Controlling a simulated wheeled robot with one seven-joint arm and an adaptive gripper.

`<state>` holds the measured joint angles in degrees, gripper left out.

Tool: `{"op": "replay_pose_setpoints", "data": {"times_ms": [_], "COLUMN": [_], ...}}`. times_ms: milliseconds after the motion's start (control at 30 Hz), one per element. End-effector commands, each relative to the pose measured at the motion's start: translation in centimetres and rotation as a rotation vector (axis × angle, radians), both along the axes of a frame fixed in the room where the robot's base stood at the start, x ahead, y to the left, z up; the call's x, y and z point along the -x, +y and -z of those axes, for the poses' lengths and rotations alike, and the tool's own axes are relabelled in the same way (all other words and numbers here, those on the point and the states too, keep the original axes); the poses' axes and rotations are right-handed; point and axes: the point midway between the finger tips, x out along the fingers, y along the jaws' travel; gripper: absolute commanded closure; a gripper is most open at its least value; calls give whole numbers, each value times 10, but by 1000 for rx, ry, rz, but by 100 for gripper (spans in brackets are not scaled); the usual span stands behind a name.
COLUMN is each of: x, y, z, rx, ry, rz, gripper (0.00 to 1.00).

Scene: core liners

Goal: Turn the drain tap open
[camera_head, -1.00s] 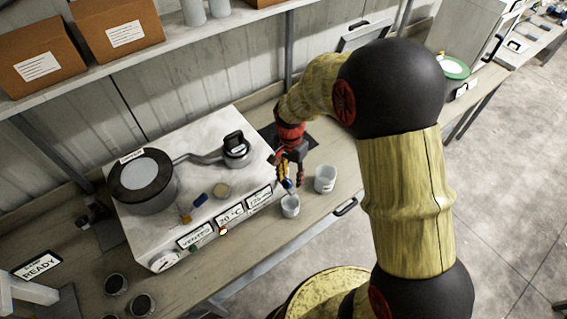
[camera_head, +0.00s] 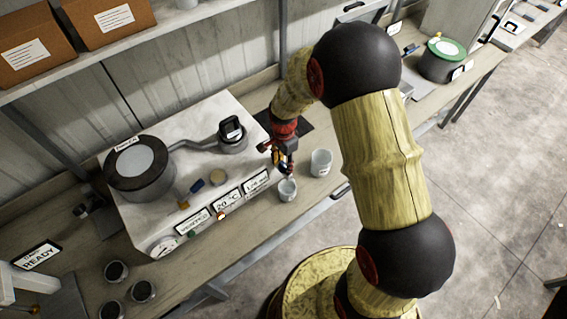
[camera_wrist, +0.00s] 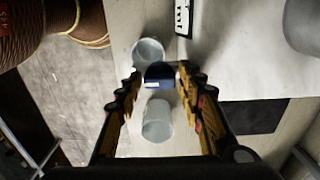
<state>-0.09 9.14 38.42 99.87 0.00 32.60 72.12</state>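The drain tap (camera_wrist: 160,74) shows in the wrist view as a dark blue handle with a pale edge, between and just beyond my fingertips. In the head view its blue part is small and mostly covered by my gripper (camera_head: 281,160), at the right side of the white machine (camera_head: 240,108). In the wrist view my gripper (camera_wrist: 160,80) is open, with a finger on either side of the handle. I cannot tell whether either finger touches it. A small cup (camera_head: 287,190) stands below the tap; it also shows in the wrist view (camera_wrist: 148,51).
A second cup (camera_head: 321,162) stands to the right, close to my gripper; it also shows in the wrist view (camera_wrist: 157,120). A blue-handled valve (camera_head: 196,187) and a round lidded vessel (camera_head: 140,172) sit on the machine. Several dark cups stand at the bench's front left.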

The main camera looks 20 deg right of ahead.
Motion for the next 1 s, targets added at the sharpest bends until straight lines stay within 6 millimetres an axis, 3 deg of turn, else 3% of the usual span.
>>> {"op": "replay_pose_setpoints", "data": {"times_ms": [300, 867, 1000], "x": [0, 0, 0], "y": [0, 0, 0], "z": [3, 2, 2], "rx": [0, 0, 0], "ry": [-1, -1, -1], "rz": [0, -1, -4], "gripper": [63, 94, 95]}}
